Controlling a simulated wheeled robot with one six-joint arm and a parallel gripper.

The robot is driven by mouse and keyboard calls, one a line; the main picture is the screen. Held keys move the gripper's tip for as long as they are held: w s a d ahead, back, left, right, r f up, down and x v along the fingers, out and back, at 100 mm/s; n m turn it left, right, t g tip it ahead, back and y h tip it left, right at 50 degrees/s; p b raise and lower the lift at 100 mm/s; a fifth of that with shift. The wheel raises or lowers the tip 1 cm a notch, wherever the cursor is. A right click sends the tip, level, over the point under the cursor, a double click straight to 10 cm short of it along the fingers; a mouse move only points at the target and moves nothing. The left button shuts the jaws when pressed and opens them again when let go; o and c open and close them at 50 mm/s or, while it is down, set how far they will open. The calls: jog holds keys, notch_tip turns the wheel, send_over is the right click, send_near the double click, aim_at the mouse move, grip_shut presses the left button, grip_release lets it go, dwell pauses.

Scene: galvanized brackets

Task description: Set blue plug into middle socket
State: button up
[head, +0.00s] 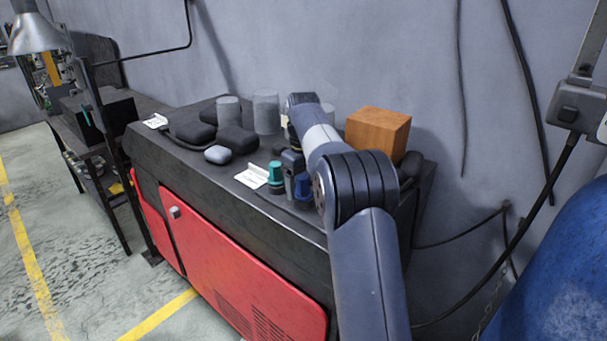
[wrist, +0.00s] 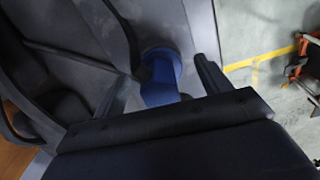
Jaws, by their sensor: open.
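The blue plug (wrist: 160,78) shows in the wrist view between the two fingers of my gripper (wrist: 163,72). The gripper is open, with gaps visible beside the plug, more clearly on the right. In the head view the blue plug (head: 303,188) stands upright near the cabinet top's front edge, partly hidden by my arm. My gripper (head: 293,172) is beside it there, mostly hidden by the arm. A teal piece (head: 276,171) stands on a dark round base just left of the gripper. I cannot make out the middle socket.
The cabinet top (head: 205,172) also bears a wooden block (head: 375,135), grey cylinders (head: 266,112), dark rounded pieces (head: 237,139), a light grey rounded piece (head: 218,154) and a white card (head: 252,177). The wall is close behind. A blue drum (head: 560,265) stands at right.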

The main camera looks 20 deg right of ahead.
notch_tip(320, 180, up, 11)
jog(key=shift+f+p, duration=0.2)
jog(key=shift+p, duration=0.4)
notch_tip(320, 180, down, 11)
jog(key=shift+b, duration=0.6)
jog(key=shift+r, duration=0.6)
jog(key=shift+f, duration=0.1)
